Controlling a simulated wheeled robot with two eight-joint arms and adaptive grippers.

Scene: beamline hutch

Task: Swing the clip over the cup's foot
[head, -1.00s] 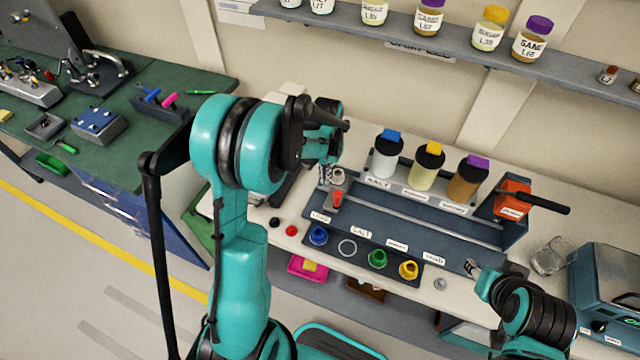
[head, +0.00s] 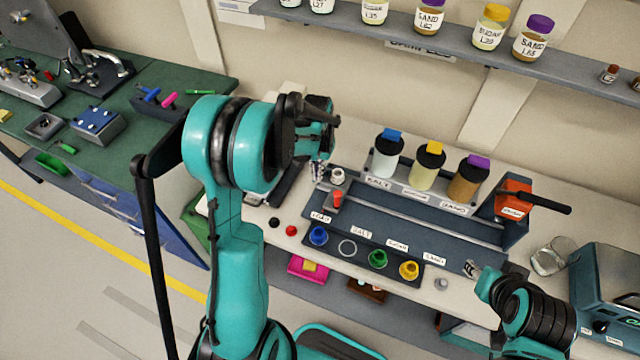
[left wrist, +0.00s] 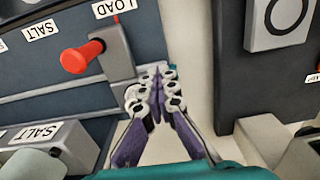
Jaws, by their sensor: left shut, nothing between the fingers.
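A red-tipped clip (head: 337,198) sits on a grey block at the LOAD end of the dark blue rail. In the left wrist view the red clip (left wrist: 82,57) sticks out sideways from its grey block. A small pale round piece, which looks like the cup (head: 338,176), stands just behind the clip; its foot cannot be made out. My left gripper (head: 318,172) is shut and empty, just left of the cup. In the left wrist view its fingertips (left wrist: 156,92) meet beside the grey block, apart from the red clip. My right gripper (head: 471,268) is near the SAND label; its jaw state is unclear.
Three capped jars (head: 428,165) stand on a rack behind the rail. An orange lever (head: 515,199) is at the rail's right end. A glass beaker (head: 550,258) stands at right.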

